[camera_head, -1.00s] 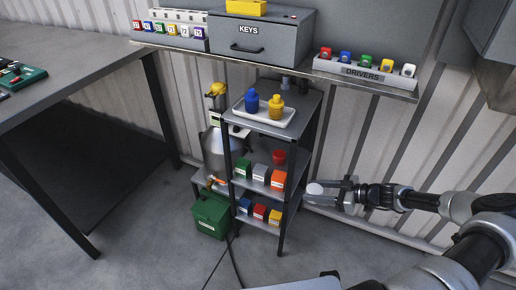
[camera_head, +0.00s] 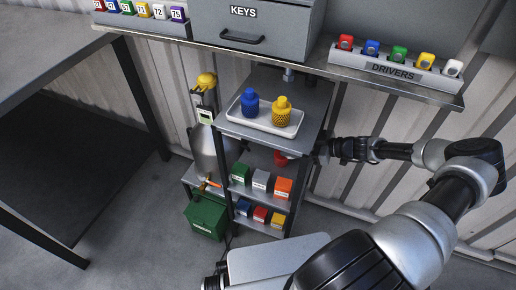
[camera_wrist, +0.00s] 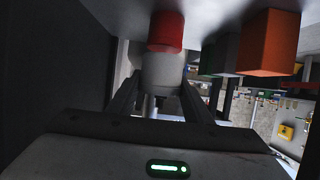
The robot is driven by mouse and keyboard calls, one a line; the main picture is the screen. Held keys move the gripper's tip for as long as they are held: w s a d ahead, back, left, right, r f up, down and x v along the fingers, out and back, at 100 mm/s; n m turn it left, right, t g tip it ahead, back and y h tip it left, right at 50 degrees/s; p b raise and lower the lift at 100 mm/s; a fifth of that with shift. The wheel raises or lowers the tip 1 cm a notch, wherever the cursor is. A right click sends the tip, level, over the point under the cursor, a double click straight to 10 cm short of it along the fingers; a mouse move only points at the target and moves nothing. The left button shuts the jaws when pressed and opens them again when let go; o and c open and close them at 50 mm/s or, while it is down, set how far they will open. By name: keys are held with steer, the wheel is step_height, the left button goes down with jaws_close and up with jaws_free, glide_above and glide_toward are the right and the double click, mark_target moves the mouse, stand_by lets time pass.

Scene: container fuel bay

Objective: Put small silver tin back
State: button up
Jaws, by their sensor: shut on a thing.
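The small silver tin (camera_wrist: 163,72) is between my gripper's fingers in the wrist view. My gripper (camera_head: 308,154) is shut on it and reaches into the rack's middle shelf from the right, under the top shelf. In the head view only a pale bit of the tin (camera_head: 293,155) shows. A red tin (camera_head: 281,158) is on the same shelf, just beyond the silver tin. It also shows right behind the silver tin in the wrist view (camera_wrist: 166,30). I cannot tell whether the two tins touch, or whether the silver tin rests on the shelf.
Green (camera_head: 241,173), grey (camera_head: 261,180) and orange (camera_head: 283,188) boxes stand on the middle shelf's front. Blue and yellow bottles stand on a tray (camera_head: 238,118) above. More boxes sit below. A wall ledge (camera_head: 425,92) with the drivers rack overhangs my arm.

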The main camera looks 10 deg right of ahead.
steer(key=w+a, duration=0.2)
steer(key=a, duration=0.1)
steer(key=w+a+b, duration=0.1)
steer(key=w+a, duration=0.2)
steer(key=a, duration=0.1)
steer(key=w+a+f, duration=0.1)
steer(key=w+a, duration=0.1)
steer(key=a, duration=0.2)
steer(key=shift+w+f+b, duration=0.1)
steer(key=shift+w+b, duration=0.05)
steer(key=shift+b, duration=0.25)
step_height(320, 180, down, 6)
steer(key=shift+r+b, duration=0.1)
steer(key=shift+b, duration=0.75)
steer(key=o, duration=1.2)
steer(key=shift+d, duration=0.1)
steer(key=p+v, duration=0.2)
steer(key=v, duration=1)
